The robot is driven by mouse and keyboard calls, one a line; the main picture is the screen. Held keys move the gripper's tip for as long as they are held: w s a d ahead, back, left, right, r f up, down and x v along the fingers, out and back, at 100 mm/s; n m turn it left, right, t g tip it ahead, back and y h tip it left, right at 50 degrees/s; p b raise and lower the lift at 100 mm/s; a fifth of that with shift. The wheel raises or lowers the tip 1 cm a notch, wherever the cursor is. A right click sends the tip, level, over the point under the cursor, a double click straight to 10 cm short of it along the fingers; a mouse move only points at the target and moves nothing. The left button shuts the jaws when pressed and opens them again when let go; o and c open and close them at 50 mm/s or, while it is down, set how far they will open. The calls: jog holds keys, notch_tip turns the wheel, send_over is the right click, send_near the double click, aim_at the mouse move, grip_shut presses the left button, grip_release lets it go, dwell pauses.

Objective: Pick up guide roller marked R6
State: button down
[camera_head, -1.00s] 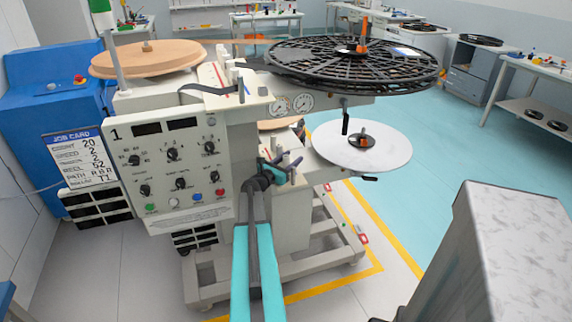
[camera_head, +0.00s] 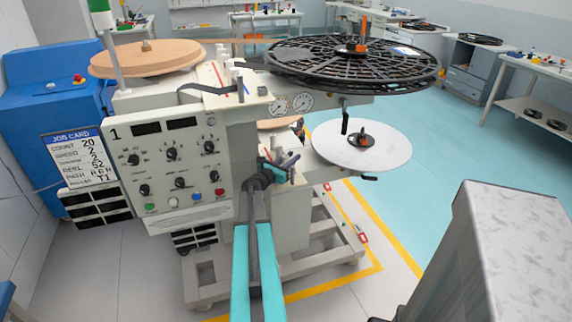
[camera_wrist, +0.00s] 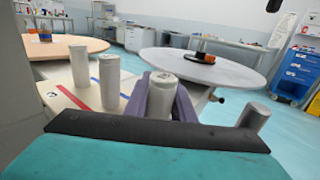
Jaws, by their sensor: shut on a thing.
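A pale grey cylindrical guide roller (camera_wrist: 160,100) stands upright between the two purple fingers of my gripper (camera_wrist: 161,92) in the wrist view. The fingers are shut on it, one on each side. A small dark mark shows on its top, too small to read, so I cannot confirm R6. In the head view my gripper (camera_head: 284,164) is at the machine's lower deck, right of the control panel; the held roller cannot be made out there.
A white disc (camera_head: 360,146) lies right of my gripper, below a black reel (camera_head: 300,62). The control panel (camera_head: 170,165) is left.

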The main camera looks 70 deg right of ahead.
jog(key=shift+r, duration=0.15)
notch_tip(320, 180, up, 10)
dwell(0.7)
jog(key=shift+w, duration=0.1)
dwell(0.5)
